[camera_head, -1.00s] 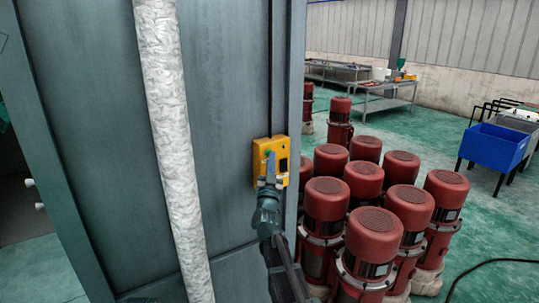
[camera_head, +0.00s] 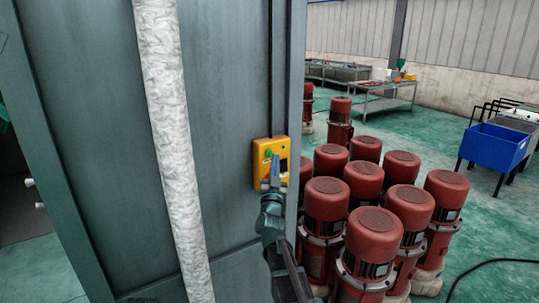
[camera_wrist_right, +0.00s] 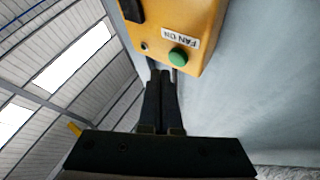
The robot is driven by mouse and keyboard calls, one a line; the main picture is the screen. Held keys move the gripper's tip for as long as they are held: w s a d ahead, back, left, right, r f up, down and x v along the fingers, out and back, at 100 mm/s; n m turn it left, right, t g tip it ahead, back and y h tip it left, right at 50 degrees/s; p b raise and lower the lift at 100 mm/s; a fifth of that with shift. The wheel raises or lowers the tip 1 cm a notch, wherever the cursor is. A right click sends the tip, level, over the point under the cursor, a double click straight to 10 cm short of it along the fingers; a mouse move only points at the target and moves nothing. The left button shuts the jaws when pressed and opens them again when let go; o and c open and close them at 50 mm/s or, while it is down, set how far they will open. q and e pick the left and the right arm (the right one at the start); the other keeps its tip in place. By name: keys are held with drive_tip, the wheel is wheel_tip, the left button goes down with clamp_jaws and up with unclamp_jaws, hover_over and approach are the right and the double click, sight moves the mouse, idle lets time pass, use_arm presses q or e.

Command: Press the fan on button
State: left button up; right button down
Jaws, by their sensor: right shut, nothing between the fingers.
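A yellow control box (camera_head: 260,164) is fixed to the grey cabinet's right side in the head view. The box (camera_wrist_right: 200,22) also shows in the right wrist view, with a "FAN ON" label (camera_wrist_right: 179,38) beside a green button (camera_wrist_right: 178,56). The green button (camera_head: 268,153) is a small dot in the head view. My right gripper (camera_head: 274,160) is shut and empty, its tips just in front of the box close to the button. In the right wrist view its fingers (camera_wrist_right: 163,73) point at the box beside the button; I cannot tell whether they touch. My left gripper is not in view.
The grey cabinet (camera_head: 100,90) carries a pale wrapped pipe (camera_head: 165,120) left of the box. Several red motors (camera_head: 375,235) stand on the green floor to the right. A blue bin (camera_head: 492,146) and a metal table (camera_head: 385,103) stand further back.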

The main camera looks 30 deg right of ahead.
drive_tip(key=s, duration=0.4)
drive_tip(key=shift+s+d, duration=0.2)
drive_tip(key=shift+s, duration=0.05)
idle(0.5)
drive_tip(key=w+a+f+n+g+y, duration=0.2)
drive_tip(key=a+f+n+g+y, duration=0.55)
drive_tip(key=a+f+y, duration=0.8)
drive_tip(key=s+a+f+n+g+h, duration=0.1)
drive_tip(key=s+a+f+g, duration=0.45)
drive_tip(key=s+f, duration=0.45)
drive_tip(key=s+a+f+n+g+h, duration=0.1)
drive_tip(key=s+a+f+g+h, duration=0.1)
drive_tip(key=s+a+f+g, duration=0.75)
drive_tip(key=s+a+f+n+t+b, duration=0.2)
drive_tip(key=s+a+f+n+b, duration=0.1)
drive_tip(key=s+a+b, duration=0.3)
drive_tip(key=shift+s+f+h+b, duration=0.45)
drive_tip(key=shift+s+f, duration=0.15)
drive_tip(key=shift+s, duration=0.25)
